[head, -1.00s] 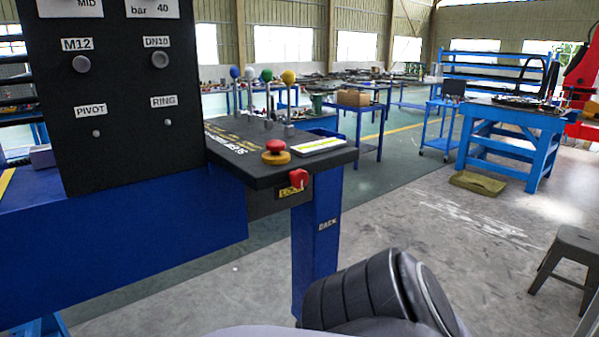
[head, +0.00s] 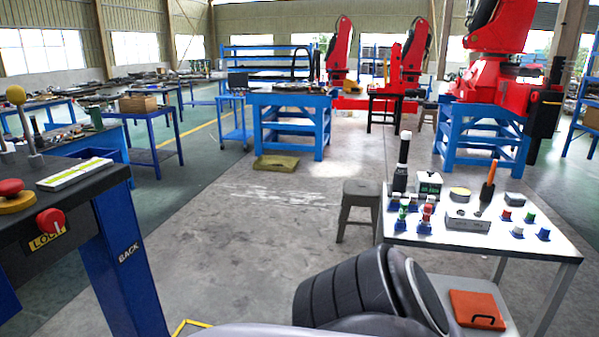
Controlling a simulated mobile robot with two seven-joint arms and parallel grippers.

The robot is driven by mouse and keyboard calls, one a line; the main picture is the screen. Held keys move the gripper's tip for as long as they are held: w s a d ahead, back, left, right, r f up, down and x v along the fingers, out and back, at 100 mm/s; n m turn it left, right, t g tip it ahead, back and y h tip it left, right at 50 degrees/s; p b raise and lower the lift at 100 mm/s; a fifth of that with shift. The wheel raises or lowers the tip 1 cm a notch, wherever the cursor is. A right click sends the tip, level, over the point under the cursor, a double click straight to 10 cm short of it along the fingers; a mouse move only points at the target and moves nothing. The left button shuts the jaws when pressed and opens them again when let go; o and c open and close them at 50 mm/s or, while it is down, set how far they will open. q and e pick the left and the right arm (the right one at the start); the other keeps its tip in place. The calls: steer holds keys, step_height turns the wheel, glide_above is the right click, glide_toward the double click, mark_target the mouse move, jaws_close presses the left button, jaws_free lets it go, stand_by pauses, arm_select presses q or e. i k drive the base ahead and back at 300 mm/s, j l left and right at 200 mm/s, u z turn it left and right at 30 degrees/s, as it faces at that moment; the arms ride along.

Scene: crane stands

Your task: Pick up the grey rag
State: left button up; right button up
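I cannot make out a grey rag in the head view. A folded olive-green cloth-like bundle (head: 276,163) lies on the floor near the blue workbench. A small flat grey item (head: 514,198) lies at the right of the white table, too small to tell what it is. Neither of my grippers is in view. Only a dark ribbed part of my own arm shows at the bottom centre.
A white table (head: 540,251) at the right holds several small items. An orange case (head: 478,310) is on its lower shelf. A grey stool (head: 360,200) stands beside it. A black-topped control stand (head: 75,197) is at the left. Floor between them is clear.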

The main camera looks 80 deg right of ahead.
mark_target(512, 200)
steer(key=z, duration=3.75)
steer(key=u, duration=0.45)
steer(key=i+u, duration=0.1)
steer(key=u, duration=0.35)
steer(key=i+u, duration=0.1)
steer(key=u, duration=0.8)
steer(key=l+u, duration=0.1)
steer(key=u, duration=0.35)
steer(key=i+l+u, duration=0.1)
steer(key=u, duration=0.8)
steer(key=l+u, duration=0.15)
steer(key=u, duration=0.3)
steer(key=l+u, duration=0.65)
steer(key=i+l, duration=0.05)
